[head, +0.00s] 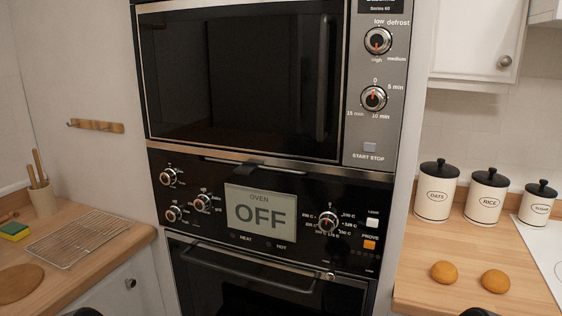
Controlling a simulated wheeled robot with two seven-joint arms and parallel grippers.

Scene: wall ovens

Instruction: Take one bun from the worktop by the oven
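Two round golden-brown buns lie on the right worktop (420,292) beside the oven. One bun (444,272) is nearer the oven, and the other bun (495,281) lies to its right; they are apart. The wall oven (255,277) stands in the middle with its door shut and its display reading OFF. Dark rounded parts, possibly of my arms, just show at the bottom edge on the left and right. Neither gripper's fingers can be seen.
Canisters marked OATS (436,189), RICE (484,196) and a smaller one (537,203) stand behind the buns. A white hob (542,245) is at far right. The left worktop holds a wire rack (80,241), a sponge (14,230), a round board (20,283) and a utensil pot (42,198).

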